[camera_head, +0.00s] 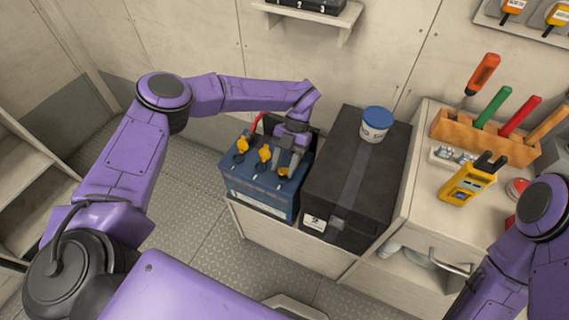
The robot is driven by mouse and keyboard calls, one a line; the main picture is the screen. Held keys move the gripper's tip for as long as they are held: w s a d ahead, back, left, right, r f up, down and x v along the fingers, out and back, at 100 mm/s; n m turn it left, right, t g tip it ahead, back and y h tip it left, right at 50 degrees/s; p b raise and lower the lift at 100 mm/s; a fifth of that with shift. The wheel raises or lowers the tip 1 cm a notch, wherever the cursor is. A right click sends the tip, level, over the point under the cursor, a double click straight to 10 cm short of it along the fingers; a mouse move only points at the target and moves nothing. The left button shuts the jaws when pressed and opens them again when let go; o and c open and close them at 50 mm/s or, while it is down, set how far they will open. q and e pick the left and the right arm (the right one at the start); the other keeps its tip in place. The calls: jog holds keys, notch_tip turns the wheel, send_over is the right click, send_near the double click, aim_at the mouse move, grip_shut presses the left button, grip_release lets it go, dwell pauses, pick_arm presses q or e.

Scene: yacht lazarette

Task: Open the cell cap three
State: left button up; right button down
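The blue battery (258,192) stands on a low cabinet in the middle of the view. Two yellow caps, the left one (243,144) and the middle one (265,153), stand raised beside dark round ports on its top. The third yellow cap (283,172) is at the right end of the row and sits lower. My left gripper (288,166) points down over this third cap, its two fingers a little apart, at or just above it. The fingers partly hide the cap, so I cannot tell whether they touch it. My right gripper is out of view.
A black box (350,187) stands close to the battery's right, with a blue-lidded tub (376,124) on top. A red cable (256,124) rises behind the battery. Farther right are a tool rack (485,137) and a yellow meter (467,185). The floor at left is clear.

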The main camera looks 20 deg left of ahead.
pick_arm(q)
jog(key=shift+a+r, duration=0.1)
jog(key=b+v, duration=0.1)
jog(key=v, duration=0.9)
jog(key=shift+w+b, duration=0.2)
jog(key=shift+b, duration=0.2)
